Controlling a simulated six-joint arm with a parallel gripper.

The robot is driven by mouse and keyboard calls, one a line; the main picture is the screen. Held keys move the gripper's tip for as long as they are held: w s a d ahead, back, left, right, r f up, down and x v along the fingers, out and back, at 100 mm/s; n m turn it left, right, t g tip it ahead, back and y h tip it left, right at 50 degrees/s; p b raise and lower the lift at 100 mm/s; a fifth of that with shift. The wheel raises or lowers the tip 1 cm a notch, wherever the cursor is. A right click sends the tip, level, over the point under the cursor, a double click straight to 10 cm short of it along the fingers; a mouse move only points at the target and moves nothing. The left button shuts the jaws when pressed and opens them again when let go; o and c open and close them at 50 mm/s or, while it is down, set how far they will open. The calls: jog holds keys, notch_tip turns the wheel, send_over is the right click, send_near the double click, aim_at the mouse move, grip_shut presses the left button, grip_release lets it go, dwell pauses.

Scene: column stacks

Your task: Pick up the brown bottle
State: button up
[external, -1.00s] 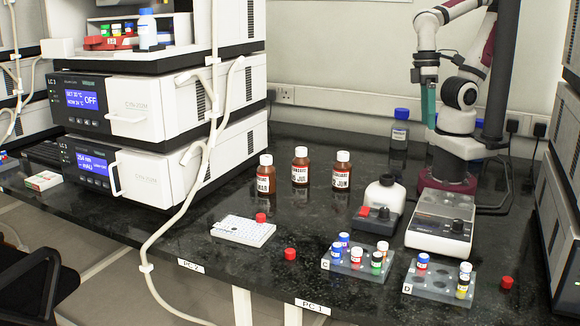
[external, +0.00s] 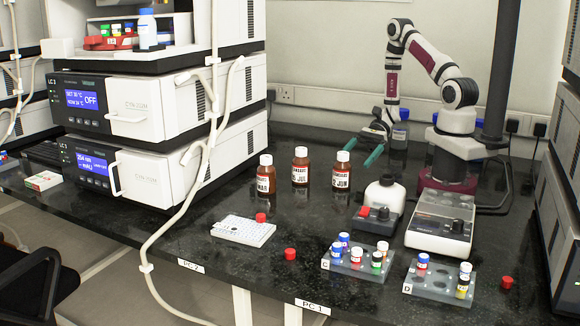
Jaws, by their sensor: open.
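Three brown bottles with white caps and white labels stand upright on the black bench in the external view. The left brown bottle (external: 266,176) is nearest the instrument stack, the middle brown bottle (external: 300,168) is slightly farther back, and the right brown bottle (external: 342,172) is closest to my arm. My gripper (external: 368,150) is open, with two green fingers spread apart. It is low, to the right of and apparently behind the right bottle. Nothing is between its fingers, and I see no contact with a bottle.
A blue-capped clear bottle (external: 400,132) stands behind my gripper. Vial racks (external: 340,262) and a white plate (external: 243,231) lie nearer the front edge. Bench around the brown bottles is clear.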

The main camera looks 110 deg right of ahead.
aim_at(337, 180)
jog(key=x, duration=1.1)
jog(key=shift+w+a+r, duration=0.1)
jog(key=shift+w+a, duration=0.05)
jog(key=shift+w, duration=0.15)
grip_shut()
